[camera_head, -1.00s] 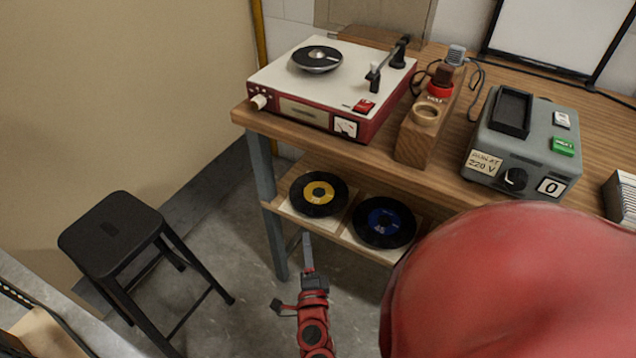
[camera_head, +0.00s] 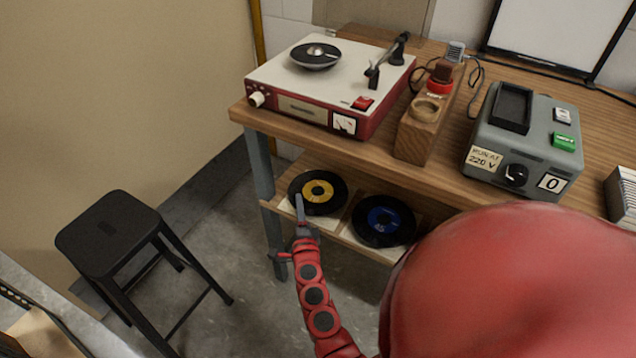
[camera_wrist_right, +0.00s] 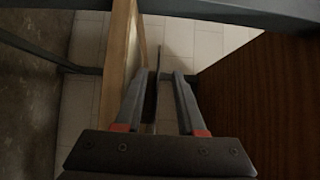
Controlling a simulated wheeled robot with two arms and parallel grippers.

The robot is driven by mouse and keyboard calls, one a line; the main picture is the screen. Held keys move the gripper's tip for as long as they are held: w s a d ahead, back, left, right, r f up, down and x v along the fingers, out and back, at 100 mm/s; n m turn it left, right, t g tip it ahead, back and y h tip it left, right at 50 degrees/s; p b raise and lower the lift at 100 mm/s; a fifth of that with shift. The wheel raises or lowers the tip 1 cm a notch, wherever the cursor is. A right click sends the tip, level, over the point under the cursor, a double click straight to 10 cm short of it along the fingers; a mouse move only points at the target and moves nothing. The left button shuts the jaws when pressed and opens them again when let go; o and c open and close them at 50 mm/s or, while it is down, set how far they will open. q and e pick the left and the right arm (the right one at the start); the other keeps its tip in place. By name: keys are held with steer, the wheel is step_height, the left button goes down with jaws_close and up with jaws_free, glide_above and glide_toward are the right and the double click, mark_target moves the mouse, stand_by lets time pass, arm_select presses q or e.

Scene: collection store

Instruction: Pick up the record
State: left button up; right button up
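A black record with a yellow label (camera_head: 322,191) lies on the left of the lower shelf. A black record with a blue label (camera_head: 383,221) lies to its right. My right gripper (camera_head: 299,203) is at the front left edge of the yellow-label record, one finger overlapping it in the head view. In the right wrist view the fingers of my right gripper (camera_wrist_right: 162,78) stand apart. A thin dark edge, apparently the record (camera_wrist_right: 151,103), shows between them, nearer the left finger. I cannot tell whether they touch it. My left gripper is not in view.
The lower shelf (camera_head: 341,237) sits under a wooden workbench (camera_head: 385,160). On the bench are a red and cream record player (camera_head: 280,82), a wooden block (camera_head: 415,138) and a grey box (camera_head: 530,150). A black stool (camera_head: 108,232) stands at left.

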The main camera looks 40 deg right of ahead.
steer(key=x, duration=0.3)
steer(key=shift+w+d+f, duration=0.15)
steer(key=shift+d+f, duration=0.05)
steer(key=shift+d, duration=0.05)
steer(key=shift+c, duration=0.3)
jaws_close()
stand_by(0.9)
